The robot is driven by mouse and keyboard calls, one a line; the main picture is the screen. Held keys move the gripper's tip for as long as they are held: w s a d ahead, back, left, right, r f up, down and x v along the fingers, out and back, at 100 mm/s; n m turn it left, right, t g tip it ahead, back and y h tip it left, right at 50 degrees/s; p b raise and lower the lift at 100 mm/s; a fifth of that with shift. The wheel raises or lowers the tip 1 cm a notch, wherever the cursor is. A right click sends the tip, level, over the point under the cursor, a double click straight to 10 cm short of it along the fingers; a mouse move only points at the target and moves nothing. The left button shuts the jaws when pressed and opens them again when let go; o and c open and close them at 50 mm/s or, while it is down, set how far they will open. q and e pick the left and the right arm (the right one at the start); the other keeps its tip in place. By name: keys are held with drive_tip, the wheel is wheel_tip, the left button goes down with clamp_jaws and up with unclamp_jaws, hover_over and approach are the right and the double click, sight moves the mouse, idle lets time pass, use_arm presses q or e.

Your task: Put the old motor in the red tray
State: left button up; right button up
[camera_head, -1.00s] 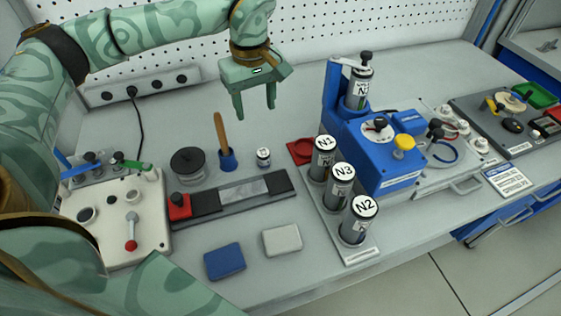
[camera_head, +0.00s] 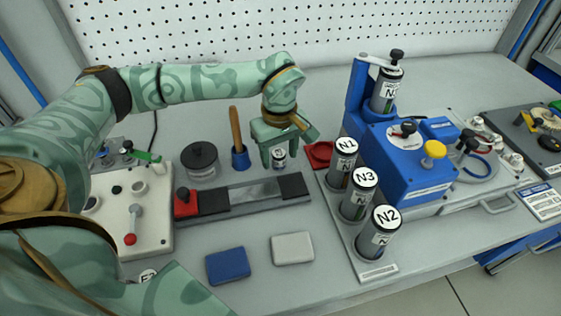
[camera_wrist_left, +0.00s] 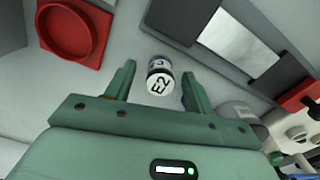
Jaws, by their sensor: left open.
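A small can marked E2 (camera_wrist_left: 160,83) stands on the bench; it also shows in the head view (camera_head: 279,154). It may be the old motor, but I cannot tell for sure. My left gripper (camera_head: 280,164) points down over it, open. In the wrist view, the can appears between the two fingers (camera_wrist_left: 159,72), with gaps on both sides. The red tray (camera_head: 318,155) is a small square with a round recess, just right of the gripper and partly hidden by it. It shows fully empty in the wrist view (camera_wrist_left: 68,35). My right gripper is not in view.
Cylinders N1 (camera_head: 342,163), N3 (camera_head: 359,193) and N2 (camera_head: 380,232) stand in a rack to the right, beside a blue press (camera_head: 408,155). A grey-black strip (camera_head: 250,193) lies in front.

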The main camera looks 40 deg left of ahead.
use_arm(q)
wheel_tip(320, 180, down, 2)
drive_tip(key=shift+a, duration=0.1)
drive_tip(key=shift+r, duration=0.15)
drive_tip(key=shift+c, duration=0.6)
clamp_jaws()
drive_tip(key=shift+r, duration=0.15)
